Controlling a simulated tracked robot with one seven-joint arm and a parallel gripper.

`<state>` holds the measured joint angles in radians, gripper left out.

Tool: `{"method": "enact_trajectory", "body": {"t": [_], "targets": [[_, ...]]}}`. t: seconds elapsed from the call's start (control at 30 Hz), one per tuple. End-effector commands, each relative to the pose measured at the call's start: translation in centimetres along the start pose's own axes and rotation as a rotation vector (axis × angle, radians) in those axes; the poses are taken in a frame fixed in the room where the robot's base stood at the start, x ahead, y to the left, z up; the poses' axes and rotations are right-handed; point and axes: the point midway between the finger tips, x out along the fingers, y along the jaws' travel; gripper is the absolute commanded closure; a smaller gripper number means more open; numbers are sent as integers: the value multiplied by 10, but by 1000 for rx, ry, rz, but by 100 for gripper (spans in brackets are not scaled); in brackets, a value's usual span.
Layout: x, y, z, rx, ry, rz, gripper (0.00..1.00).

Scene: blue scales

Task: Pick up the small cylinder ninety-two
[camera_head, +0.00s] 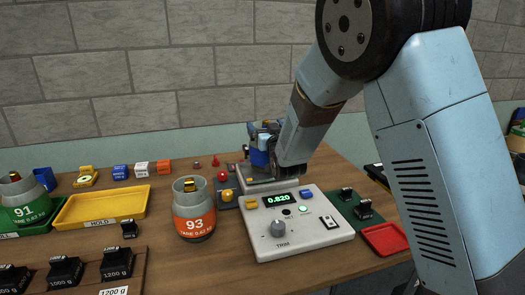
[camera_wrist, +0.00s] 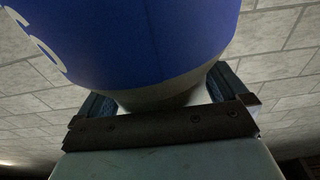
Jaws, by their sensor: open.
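A blue cylinder (camera_wrist: 150,40) with a white marking fills the top of the wrist view; only part of the marking shows, so its number is not readable. It also shows in the head view (camera_head: 259,157), at the back of the scale (camera_head: 298,226) and partly covered by my gripper. My gripper (camera_wrist: 168,92) is open, with one finger on each side of the cylinder's pale lower end. Whether the fingers touch it cannot be told. The scale's display (camera_head: 283,199) reads 0.820. The contact between cylinder and scale is hidden.
An orange cylinder marked 93 (camera_head: 193,226) stands left of the scale. A green cylinder marked 91 (camera_head: 22,213) stands at far left, beside the yellow HOLD tray (camera_head: 98,222). Black weights (camera_head: 65,271) sit front left. A red tray (camera_head: 385,239) lies right of the scale.

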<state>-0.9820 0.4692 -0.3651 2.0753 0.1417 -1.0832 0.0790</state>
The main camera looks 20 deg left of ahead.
Motion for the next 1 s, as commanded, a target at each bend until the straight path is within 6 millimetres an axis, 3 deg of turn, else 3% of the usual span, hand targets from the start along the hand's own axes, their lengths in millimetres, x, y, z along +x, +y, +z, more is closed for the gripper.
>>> {"method": "enact_trajectory", "body": {"t": [0.13,1.0], "targets": [[0,0,0,0,0,0,1],[-1,0,0,0,0,0,84]]}}
